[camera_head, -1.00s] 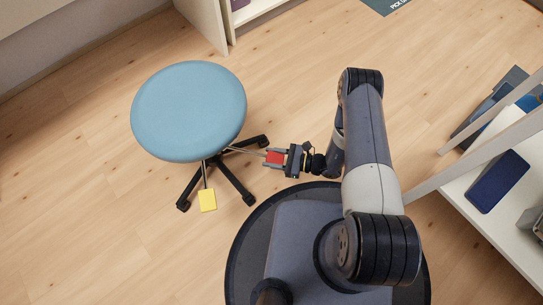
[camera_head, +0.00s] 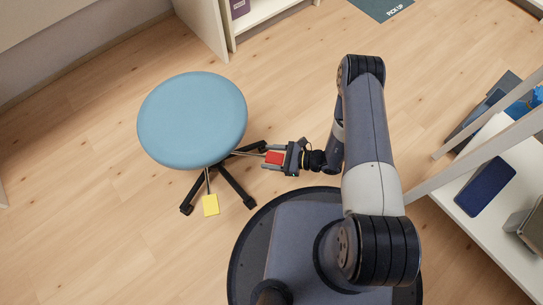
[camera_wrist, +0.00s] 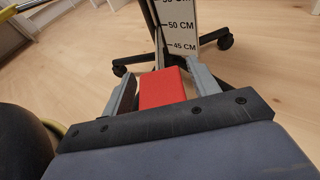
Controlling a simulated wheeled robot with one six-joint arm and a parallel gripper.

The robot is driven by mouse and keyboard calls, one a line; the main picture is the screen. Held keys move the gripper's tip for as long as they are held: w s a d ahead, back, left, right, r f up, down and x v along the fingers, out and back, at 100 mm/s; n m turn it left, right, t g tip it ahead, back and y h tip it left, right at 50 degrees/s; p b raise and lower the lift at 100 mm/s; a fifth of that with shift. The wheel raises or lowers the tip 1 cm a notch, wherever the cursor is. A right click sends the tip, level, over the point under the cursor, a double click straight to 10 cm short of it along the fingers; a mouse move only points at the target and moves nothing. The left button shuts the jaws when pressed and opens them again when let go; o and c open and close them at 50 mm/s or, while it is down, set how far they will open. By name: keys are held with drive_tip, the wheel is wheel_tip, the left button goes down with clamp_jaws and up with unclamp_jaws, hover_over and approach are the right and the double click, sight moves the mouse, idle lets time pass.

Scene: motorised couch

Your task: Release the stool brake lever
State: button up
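The stool has a round blue seat (camera_head: 192,118) and a dark legged base (camera_head: 232,184), left of my arm in the head view. Two thin levers reach out from under the seat, one with a red paddle (camera_head: 274,158) and one with a yellow paddle (camera_head: 210,205). I cannot tell from any label which is the brake. My gripper (camera_head: 272,159) has its fingers on either side of the red paddle. In the wrist view the red paddle (camera_wrist: 162,88) lies between the two grey fingers, with narrow gaps showing beside it. The paddle's near end is hidden by the gripper body.
A white height scale (camera_wrist: 182,28) marked 45 and 50 CM stands beyond the paddle, before the stool's caster legs. A white shelf (camera_head: 500,215) with a dark blue box (camera_head: 485,188) is at the right. Wooden floor is clear left of the stool.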

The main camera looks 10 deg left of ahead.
drive_tip(key=shift+o, duration=0.4)
drive_tip(key=shift+d, duration=0.1)
drive_tip(key=p+v, duration=0.2)
drive_tip(key=v, duration=0.8)
drive_tip(key=shift+d+p, duration=0.3)
drive_tip(key=shift+a, duration=0.1)
drive_tip(key=b+x, duration=0.2)
drive_tip(key=x, duration=0.8)
drive_tip(key=shift+a+f+b, duration=0.15)
drive_tip(key=shift+a+b, duration=0.2)
drive_tip(key=shift+d+f, duration=0.1)
drive_tip(key=shift+f, duration=0.3)
